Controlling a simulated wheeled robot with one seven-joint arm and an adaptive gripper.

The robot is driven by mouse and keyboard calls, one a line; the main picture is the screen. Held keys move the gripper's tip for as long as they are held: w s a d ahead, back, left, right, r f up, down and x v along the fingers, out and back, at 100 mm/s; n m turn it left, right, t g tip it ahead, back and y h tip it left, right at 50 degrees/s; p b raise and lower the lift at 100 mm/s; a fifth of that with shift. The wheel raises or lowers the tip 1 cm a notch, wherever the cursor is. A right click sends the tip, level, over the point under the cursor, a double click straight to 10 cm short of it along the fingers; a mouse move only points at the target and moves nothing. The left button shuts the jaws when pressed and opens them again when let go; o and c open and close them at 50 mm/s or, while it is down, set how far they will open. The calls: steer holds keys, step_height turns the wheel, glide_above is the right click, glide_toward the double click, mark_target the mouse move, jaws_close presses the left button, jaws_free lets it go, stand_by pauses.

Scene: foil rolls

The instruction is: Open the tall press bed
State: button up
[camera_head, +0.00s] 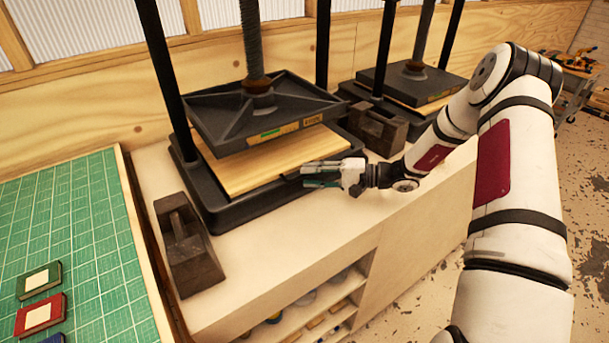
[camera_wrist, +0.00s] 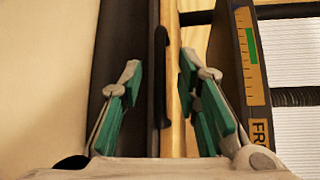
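The near press at left has a dark raised platen (camera_head: 262,107) on a threaded screw, above a pale wooden bed (camera_head: 245,175) lying on a dark base. In the wrist view the bed's wooden edge (camera_wrist: 184,45) runs alongside a dark bar-like handle (camera_wrist: 161,75). My gripper (camera_head: 306,174) is at the front right edge of this bed. In the wrist view my gripper (camera_wrist: 158,82) is open, with a green-padded finger on each side of the handle and visible gaps to it. The gripper hides part of the handle in the head view.
A second press (camera_head: 415,85) stands behind to the right. A dark block (camera_head: 187,245) lies on the pale bench at left, another dark block (camera_head: 377,130) between the presses. A green cutting mat (camera_head: 70,235) with small books is at far left. Open shelves are below the bench.

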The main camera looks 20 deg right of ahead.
steer(key=shift+x, duration=1.25)
